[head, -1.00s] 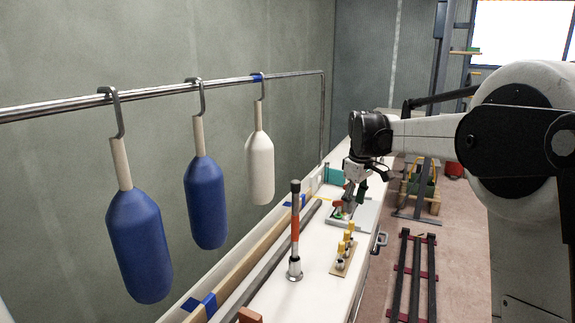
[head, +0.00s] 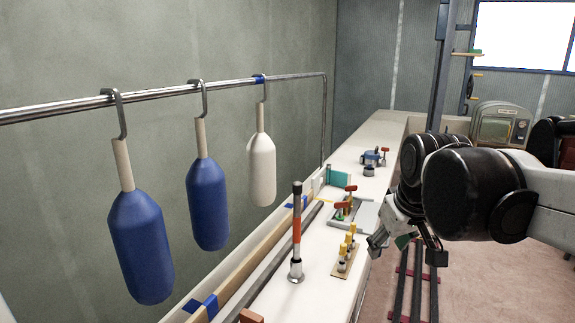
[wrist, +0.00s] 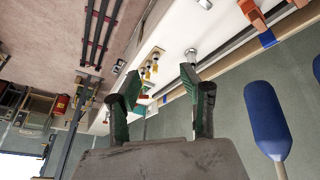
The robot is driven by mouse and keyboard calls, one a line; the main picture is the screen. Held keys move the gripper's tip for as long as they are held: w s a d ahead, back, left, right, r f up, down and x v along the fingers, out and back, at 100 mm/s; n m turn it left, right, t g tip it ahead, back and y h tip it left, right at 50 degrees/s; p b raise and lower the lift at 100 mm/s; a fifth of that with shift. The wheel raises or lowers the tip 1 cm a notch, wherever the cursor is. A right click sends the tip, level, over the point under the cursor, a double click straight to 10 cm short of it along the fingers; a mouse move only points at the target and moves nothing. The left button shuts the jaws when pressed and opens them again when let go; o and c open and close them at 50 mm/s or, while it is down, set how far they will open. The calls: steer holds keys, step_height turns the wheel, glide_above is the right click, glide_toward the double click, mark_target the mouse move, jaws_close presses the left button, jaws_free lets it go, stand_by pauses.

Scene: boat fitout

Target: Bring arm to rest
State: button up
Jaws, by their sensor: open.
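My gripper (head: 404,247) hangs at the right edge of the white bench, over the aisle side, with my arm reaching in from the right of the head view. In the wrist view my gripper (wrist: 160,75) shows two green-and-black fingers spread well apart with nothing between them. The fingers touch nothing that I can see. The dark wrist joints hide part of the gripper in the head view.
A white bench (head: 318,262) carries a striped post (head: 296,235), a small board of yellow-topped pieces (head: 345,252) and a grey tray (head: 368,217). Blue fenders (head: 140,245) and a white fender (head: 261,170) hang from a rail (head: 55,110). Black rails lie on the floor.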

steer(key=s+f+m+t, duration=0.1)
steer(key=s+f, duration=0.3)
steer(key=s, duration=0.3)
steer(key=s+f+m+t, duration=0.1)
steer(key=s+f+m, duration=0.1)
steer(key=s, duration=0.5)
steer(key=shift+f, duration=0.85)
steer(key=shift+s, duration=0.1)
steer(key=shift+c, duration=0.3)
